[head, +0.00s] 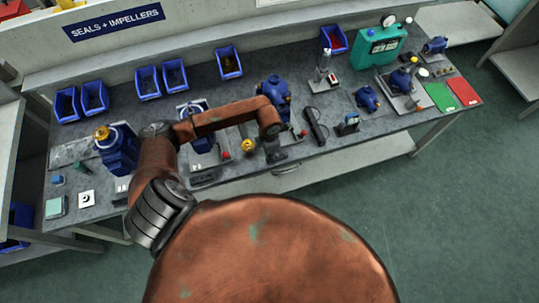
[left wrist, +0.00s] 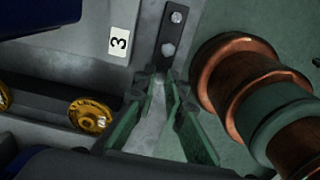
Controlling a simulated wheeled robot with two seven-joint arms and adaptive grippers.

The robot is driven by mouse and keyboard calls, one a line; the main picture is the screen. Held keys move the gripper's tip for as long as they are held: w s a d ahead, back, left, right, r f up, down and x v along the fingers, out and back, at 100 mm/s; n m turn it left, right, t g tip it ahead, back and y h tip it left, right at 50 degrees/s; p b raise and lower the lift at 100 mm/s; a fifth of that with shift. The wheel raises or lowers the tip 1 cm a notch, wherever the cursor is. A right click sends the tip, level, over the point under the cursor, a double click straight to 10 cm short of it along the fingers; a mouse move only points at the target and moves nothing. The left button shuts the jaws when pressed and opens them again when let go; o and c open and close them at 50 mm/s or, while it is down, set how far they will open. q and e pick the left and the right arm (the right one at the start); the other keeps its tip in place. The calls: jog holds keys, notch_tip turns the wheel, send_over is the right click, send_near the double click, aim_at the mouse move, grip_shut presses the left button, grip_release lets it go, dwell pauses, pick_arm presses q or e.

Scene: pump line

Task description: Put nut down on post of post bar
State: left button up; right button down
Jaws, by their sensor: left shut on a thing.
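My left gripper (head: 276,156) reaches down near the front edge of the bench in the head view. In the left wrist view its green-padded fingers (left wrist: 158,82) converge close together. A dark narrow bar (left wrist: 164,62), which looks like the post bar, lies just beyond the fingertips. It carries a bright round post end (left wrist: 177,17) and a grey six-sided piece (left wrist: 168,48) that looks like the nut. The piece shows at the fingertips; whether it touches the bar or a post cannot be told. My right gripper is not in view.
Brass wheel-like parts (left wrist: 90,115) sit in a dark holder left of the fingers. A card marked 3 (left wrist: 118,41) lies nearby. Blue pumps (head: 273,94) and a black rack (head: 316,128) stand near the gripper. Blue bins (head: 228,63) line the back.

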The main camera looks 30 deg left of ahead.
pick_arm(q)
jog(key=shift+f, duration=0.1)
jog(key=o, duration=0.8)
jog(key=shift+o, duration=0.2)
notch_tip(320, 180, up, 9)
jog(key=p, duration=0.5)
dwell(0.5)
dwell(0.5)
